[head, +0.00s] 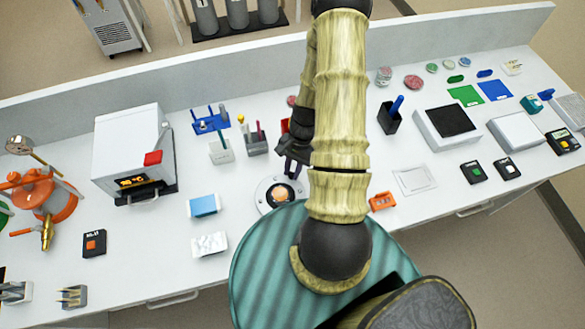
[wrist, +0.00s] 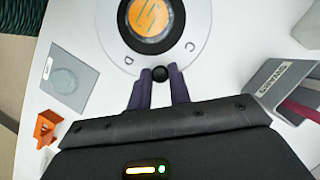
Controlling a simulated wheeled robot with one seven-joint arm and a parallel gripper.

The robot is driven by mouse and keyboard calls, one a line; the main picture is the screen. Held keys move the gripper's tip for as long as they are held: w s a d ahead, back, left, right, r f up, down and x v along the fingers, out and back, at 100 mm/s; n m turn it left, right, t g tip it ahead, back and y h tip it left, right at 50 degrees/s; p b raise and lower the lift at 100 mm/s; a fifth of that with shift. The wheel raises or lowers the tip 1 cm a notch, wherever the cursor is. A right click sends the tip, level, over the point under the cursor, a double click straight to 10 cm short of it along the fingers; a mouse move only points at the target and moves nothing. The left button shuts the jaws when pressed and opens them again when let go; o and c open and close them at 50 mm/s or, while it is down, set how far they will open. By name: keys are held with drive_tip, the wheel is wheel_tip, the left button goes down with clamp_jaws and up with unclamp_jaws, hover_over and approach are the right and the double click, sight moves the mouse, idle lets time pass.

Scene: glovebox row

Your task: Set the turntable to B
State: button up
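The turntable (head: 278,192) is a round white disc with an orange centre, on the bench in the middle of the head view. In the wrist view the turntable (wrist: 105,38) shows its orange and black hub and small rim letters, seemingly C and D, either side of a dark round knob (wrist: 160,73). My gripper (wrist: 159,76) has its two purple fingers on either side of the knob at the near rim, seemingly touching it. In the head view my gripper (head: 291,167) is at the turntable's far edge. Letter B cannot be made out.
Holders with pens (head: 257,144) stand behind, close to my gripper.

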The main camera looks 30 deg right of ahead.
sight(264, 188)
clamp_jaws()
drive_tip(key=shift+w+a+n, duration=0.1)
drive_tip(key=shift+w+n, duration=0.1)
drive_tip(key=shift+n, duration=0.1)
